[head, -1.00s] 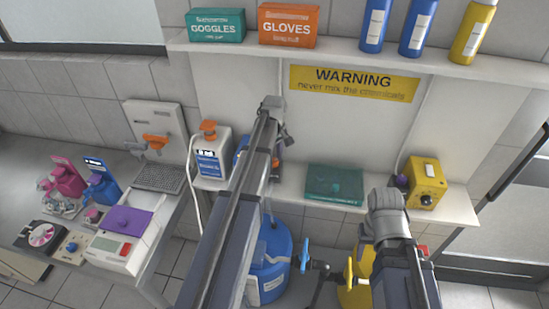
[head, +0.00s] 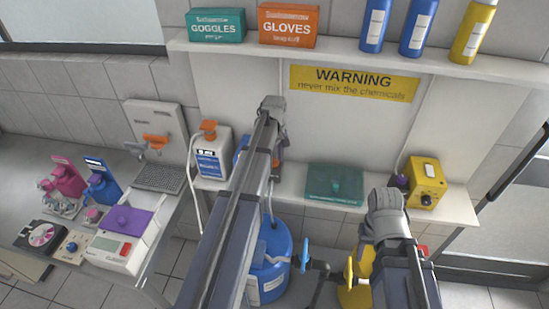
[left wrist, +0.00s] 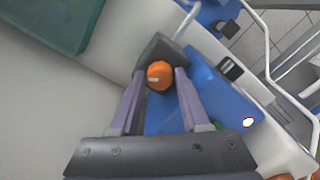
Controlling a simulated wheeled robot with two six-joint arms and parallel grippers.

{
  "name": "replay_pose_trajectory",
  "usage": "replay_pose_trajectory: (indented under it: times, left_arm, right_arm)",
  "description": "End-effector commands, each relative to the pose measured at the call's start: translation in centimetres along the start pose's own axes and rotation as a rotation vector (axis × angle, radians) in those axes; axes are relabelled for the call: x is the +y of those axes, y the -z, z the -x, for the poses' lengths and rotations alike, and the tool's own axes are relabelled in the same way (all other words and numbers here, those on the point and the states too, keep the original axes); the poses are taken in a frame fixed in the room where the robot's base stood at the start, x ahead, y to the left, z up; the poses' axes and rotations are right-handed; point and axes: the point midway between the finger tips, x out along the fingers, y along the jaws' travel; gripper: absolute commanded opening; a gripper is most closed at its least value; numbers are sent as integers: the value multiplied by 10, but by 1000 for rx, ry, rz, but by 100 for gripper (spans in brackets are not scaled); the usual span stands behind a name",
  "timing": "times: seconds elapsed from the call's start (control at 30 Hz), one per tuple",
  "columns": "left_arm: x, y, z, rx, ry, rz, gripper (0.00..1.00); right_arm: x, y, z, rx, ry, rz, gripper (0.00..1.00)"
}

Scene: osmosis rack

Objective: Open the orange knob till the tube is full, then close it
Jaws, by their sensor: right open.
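The orange knob (left wrist: 160,75) shows in the left wrist view, in front of a dark grey block on a blue unit (left wrist: 205,85). My left gripper (left wrist: 160,80) has one finger on each side of the knob, with the tips level with it. Whether the fingers touch the knob cannot be told. In the head view my left gripper (head: 272,112) is at the blue unit (head: 241,150) on the lower shelf, and my arm hides the knob and most of the unit. My right gripper (head: 388,215) is open and empty, in front of the shelf. I cannot make out the tube's fill level.
A teal box (head: 335,184) and a yellow device (head: 426,182) stand on the lower shelf, right of my left arm. A white bottle with an orange cap (head: 212,155) stands to its left. A blue drum (head: 272,262) is below the shelf. A yellow warning sign (head: 355,83) is on the wall.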

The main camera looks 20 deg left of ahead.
Motion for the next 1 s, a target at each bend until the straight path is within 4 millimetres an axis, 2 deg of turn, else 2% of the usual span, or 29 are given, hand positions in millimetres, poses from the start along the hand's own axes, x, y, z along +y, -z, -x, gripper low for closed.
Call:
replay_pose_trajectory:
  times: [0.03,0.2,0.73,0.87,1.0]
  left_arm:
    - [0,0,0,0,0,0,53]
    - [0,0,0,0,1,1,72]
    - [-2,1,0,2,4,26,72]
    - [-2,1,0,2,5,115,72]
    - [-2,1,0,2,4,277,72]
  right_arm:
    - [0,0,0,0,0,0,50]
    - [0,0,0,0,0,0,50]
    - [0,0,0,0,0,0,50]
    - [0,0,0,0,0,0,50]
    - [0,0,0,0,0,0,50]
